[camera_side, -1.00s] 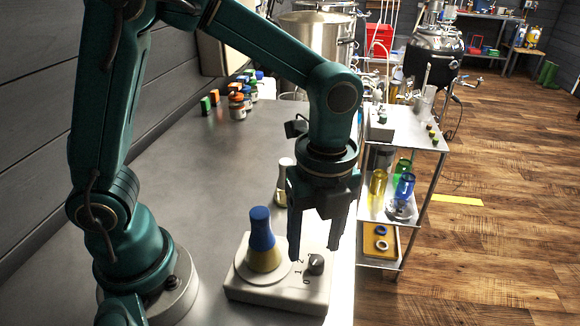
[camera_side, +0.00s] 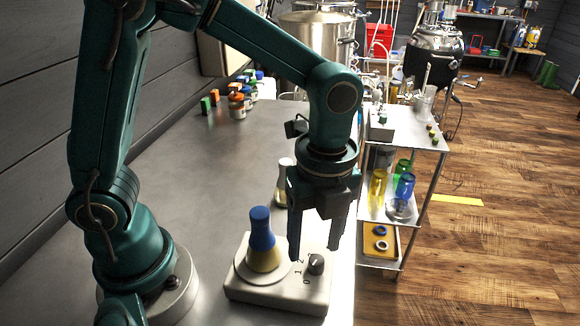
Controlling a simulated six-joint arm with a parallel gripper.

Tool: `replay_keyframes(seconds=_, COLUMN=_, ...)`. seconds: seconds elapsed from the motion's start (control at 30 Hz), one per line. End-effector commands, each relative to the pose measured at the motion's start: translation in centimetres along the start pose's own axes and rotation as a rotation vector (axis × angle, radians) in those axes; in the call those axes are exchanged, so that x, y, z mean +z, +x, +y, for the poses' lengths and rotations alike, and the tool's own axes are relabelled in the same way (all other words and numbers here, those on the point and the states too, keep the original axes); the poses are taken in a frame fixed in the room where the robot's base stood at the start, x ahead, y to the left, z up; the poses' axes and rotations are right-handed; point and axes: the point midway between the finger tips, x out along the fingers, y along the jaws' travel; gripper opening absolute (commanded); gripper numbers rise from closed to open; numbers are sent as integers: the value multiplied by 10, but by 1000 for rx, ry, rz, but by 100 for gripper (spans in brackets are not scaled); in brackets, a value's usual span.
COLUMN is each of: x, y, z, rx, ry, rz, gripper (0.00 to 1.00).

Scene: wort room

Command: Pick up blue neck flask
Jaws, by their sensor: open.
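The blue neck flask (camera_side: 263,242) stands upright on the round plate of a white stirrer (camera_side: 275,292). Its neck is blue and its lower body holds something yellow. My gripper (camera_side: 315,248) points down with its fingers apart and nothing between them. In the picture it is to the right of the flask, in front of the stirrer's knob side, and apart from the flask. A second flask with a pale neck (camera_side: 284,176) stands behind, partly hidden by my gripper.
Several small jars (camera_side: 238,104) stand at the back of the grey table (camera_side: 190,165). A metal trolley (camera_side: 425,157) with yellow, green and blue vessels stands at the right. The table's left and middle area is clear.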

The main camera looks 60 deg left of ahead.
Motion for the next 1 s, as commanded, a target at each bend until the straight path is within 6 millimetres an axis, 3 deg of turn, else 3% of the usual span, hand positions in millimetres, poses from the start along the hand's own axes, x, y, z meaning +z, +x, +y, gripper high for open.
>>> replay_keyframes(seconds=0.37, x=0, y=0, z=0, rx=0, ry=0, rz=0, gripper=62)
replay_keyframes(seconds=0.43, x=0, y=0, z=0, rx=0, ry=0, rz=0, gripper=88)
replay_keyframes(seconds=0.47, x=0, y=0, z=0, rx=0, ry=0, rz=0, gripper=94)
replay_keyframes(seconds=0.8, x=1, y=-1, z=1, rx=-1, ry=-18, rz=0, gripper=94)
replay_keyframes(seconds=1.0, x=9, y=-10, z=10, rx=-9, ry=-304, rz=3, gripper=94)
